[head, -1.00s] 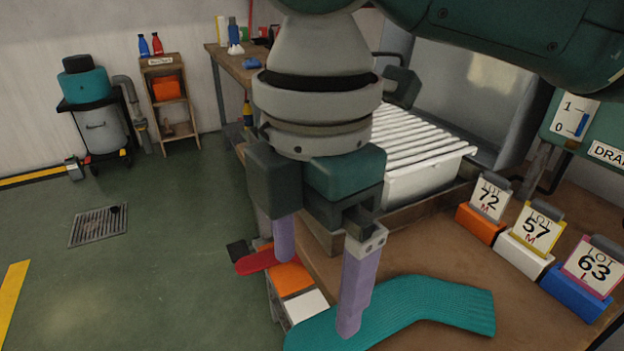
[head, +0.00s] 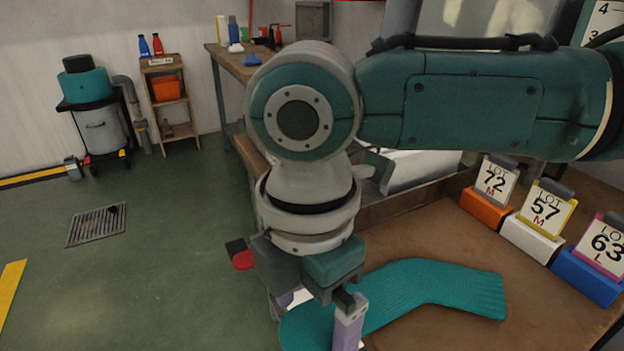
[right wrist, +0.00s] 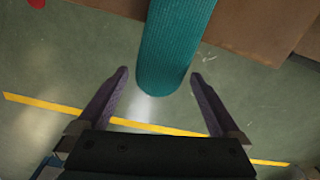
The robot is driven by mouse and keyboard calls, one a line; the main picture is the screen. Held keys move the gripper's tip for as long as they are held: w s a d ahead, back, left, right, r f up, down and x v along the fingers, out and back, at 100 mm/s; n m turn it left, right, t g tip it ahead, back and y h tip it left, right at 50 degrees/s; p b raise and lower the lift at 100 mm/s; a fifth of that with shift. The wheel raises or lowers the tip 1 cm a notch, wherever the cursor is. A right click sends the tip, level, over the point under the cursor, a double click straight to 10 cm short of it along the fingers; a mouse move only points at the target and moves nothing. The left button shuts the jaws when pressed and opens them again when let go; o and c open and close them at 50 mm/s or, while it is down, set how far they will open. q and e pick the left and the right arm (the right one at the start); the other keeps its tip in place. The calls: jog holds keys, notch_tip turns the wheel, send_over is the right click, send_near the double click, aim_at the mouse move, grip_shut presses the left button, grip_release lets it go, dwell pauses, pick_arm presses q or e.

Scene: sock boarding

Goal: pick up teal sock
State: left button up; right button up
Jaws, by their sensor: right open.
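The teal sock (head: 430,285) lies on the brown table, bent near its middle. Its rounded near-left end sticks out past the table edge over the floor. My right gripper (head: 322,325) is at that end in the head view, and its fingers partly cover the sock there. In the right wrist view the sock's end (right wrist: 168,62) lies between the two spread fingertips of the open gripper (right wrist: 159,76), with a gap on each side. The gripper is not closed on it. My left gripper is not in view.
Lot signs 72 (head: 486,210), 57 (head: 533,235) and 63 (head: 588,270) stand on orange, white and blue blocks along the table's right. Open green floor (head: 180,250) lies left.

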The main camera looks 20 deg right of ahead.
jog(key=c, duration=0.8)
jog(key=shift+r, duration=0.1)
jog(key=shift+c, duration=0.2)
